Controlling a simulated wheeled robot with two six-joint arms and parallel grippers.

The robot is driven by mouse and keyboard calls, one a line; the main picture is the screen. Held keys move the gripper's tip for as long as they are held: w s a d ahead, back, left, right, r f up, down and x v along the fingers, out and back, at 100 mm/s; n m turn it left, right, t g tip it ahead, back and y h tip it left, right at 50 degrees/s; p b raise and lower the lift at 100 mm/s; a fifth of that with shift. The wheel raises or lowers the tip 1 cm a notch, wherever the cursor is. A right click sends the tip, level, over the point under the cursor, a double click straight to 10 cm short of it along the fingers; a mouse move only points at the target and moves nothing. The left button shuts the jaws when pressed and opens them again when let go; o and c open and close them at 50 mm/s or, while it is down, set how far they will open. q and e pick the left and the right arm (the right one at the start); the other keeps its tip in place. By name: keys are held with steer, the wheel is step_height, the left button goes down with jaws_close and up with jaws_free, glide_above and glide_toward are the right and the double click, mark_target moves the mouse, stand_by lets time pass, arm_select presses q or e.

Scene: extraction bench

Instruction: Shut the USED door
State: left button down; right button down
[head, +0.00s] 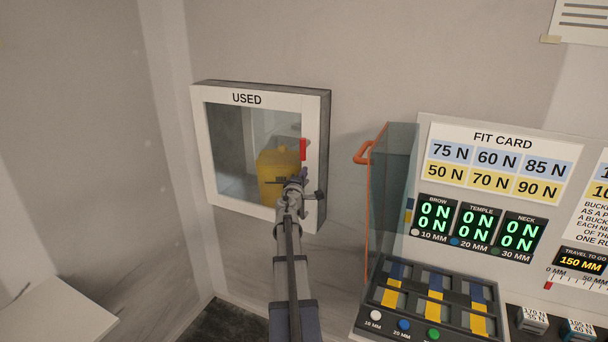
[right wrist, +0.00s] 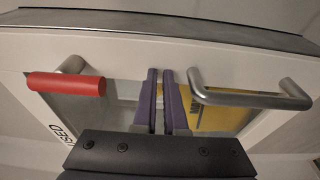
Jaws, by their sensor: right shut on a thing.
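The USED door (head: 246,99) is a white frame with a clear pane on a shallow wall cabinet. It looks flush with the cabinet front; any small gap cannot be made out. A red grip (head: 303,150) is on its right side and also shows in the right wrist view (right wrist: 66,85). A grey bar handle (right wrist: 250,100) is next to my fingers there. My right gripper (head: 292,184) is at the door's lower right. Its purple fingers (right wrist: 162,95) are nearly together beside the handle's near end; what they hold is mostly hidden. My left gripper is out of view.
A yellow bin (head: 272,178) stands behind the pane. To the right are a clear panel with an orange handle (head: 363,152), the FIT CARD board (head: 500,155) and a dark tray with blue and yellow strips (head: 435,300). A pale surface (head: 55,315) is at lower left.

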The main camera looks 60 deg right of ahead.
steer(key=s+a, duration=0.5)
steer(key=s, duration=0.5)
steer(key=shift+a, duration=0.3)
